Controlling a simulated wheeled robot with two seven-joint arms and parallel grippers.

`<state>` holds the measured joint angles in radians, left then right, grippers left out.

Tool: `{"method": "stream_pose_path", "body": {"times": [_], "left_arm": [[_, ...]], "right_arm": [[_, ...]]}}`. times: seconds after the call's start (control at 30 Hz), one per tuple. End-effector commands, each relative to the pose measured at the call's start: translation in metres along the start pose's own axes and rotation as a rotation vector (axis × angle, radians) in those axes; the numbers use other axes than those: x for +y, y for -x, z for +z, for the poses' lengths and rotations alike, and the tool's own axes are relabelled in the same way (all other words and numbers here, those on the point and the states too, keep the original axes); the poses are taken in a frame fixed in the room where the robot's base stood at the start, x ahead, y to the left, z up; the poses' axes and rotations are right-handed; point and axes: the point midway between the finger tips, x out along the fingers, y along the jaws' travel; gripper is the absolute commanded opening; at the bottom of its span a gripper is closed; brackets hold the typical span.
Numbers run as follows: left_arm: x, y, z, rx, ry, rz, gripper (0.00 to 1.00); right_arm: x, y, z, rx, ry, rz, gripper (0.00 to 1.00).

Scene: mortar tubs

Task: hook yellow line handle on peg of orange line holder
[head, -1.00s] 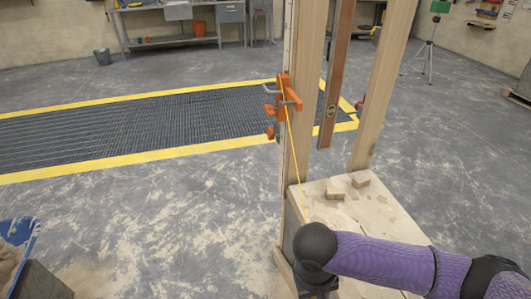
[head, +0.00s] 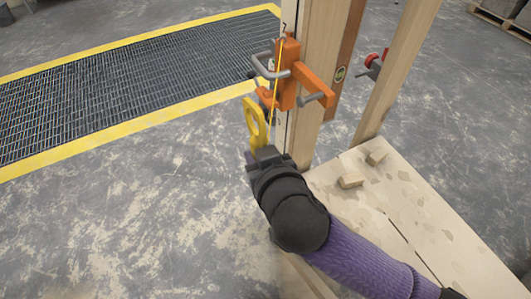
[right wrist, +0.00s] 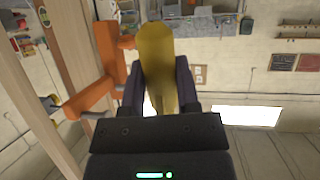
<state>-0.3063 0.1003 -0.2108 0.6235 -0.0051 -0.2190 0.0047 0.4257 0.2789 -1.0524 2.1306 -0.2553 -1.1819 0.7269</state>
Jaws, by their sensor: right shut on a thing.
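The orange line holder (head: 289,75) is fixed to a wooden post, with grey metal pegs sticking out. It also shows at the left in the right wrist view (right wrist: 101,92). The yellow line handle (head: 254,122), with a ring-shaped end, is held upright just left of and slightly below the holder, apart from its pegs as far as I can tell. My right gripper (right wrist: 158,88) is shut on the handle, which fills the space between its fingers. A thin yellow line (head: 277,72) runs down past the holder. My left gripper is not in view.
A brown level (head: 346,60) leans behind the holder. A floor grate (head: 120,85) with yellow edging lies behind. The floor at left is clear.

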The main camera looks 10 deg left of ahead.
Motion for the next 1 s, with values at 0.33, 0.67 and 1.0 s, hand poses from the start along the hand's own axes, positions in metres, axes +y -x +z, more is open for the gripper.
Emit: {"method": "stream_pose_path", "body": {"times": [0.33,0.67,1.0], "left_arm": [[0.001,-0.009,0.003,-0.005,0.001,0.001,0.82],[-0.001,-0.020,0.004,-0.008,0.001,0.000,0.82],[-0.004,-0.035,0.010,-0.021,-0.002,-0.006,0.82]], "right_arm": [[0.018,-0.003,-0.004,0.026,-0.002,0.000,0.00],[0.046,-0.009,-0.003,0.024,0.000,0.002,0.00],[0.074,-0.014,-0.001,0.023,-0.001,0.002,0.00]]}}
